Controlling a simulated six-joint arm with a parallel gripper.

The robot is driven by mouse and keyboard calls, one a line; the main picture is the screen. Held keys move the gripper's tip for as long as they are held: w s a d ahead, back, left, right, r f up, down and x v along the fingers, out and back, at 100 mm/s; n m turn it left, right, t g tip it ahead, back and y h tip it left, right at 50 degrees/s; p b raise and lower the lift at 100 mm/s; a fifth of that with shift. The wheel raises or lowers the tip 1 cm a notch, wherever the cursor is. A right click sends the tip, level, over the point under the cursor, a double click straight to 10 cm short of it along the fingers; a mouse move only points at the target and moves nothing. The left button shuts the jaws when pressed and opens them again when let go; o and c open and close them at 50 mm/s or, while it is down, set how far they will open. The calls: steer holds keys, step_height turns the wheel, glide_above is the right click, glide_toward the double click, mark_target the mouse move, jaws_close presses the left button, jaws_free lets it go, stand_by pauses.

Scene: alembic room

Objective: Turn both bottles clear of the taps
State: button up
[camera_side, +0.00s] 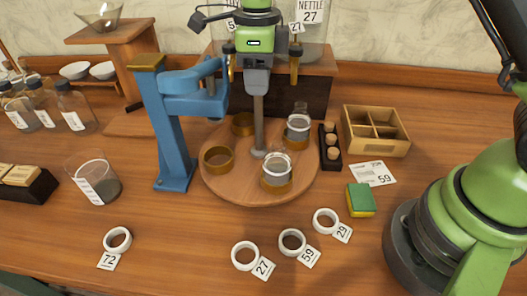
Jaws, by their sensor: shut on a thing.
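A round wooden turntable (228,190) stands mid-table with an upright grey post (258,125) at its centre. My gripper (258,90) is above it, shut on the top of the post. One glass bottle (277,168) sits upright in a brass ring at the turntable's front. The other bottle (298,127) sits in a ring at the back right. Two brass rings, left (217,159) and back left (242,124), are empty. Brass taps hang left (231,68) and right (294,70) of my gripper. The back-right bottle appears below the right tap; exact alignment is unclear.
A blue stand (172,130) rises close to the turntable's left. A dark cork rack (330,147) and wooden box (376,132) stand at its right, with a green-yellow sponge (361,200). White rings (245,256) with tags lie in front. A beaker (95,180) stands left.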

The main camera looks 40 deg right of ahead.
steer(key=shift+r, duration=0.1)
steer(key=m, duration=0.6)
steer(key=o, duration=1.6)
steer(key=shift+w, duration=0.1)
steer(key=n, duration=0.6)
steer(key=n, duration=0.6)
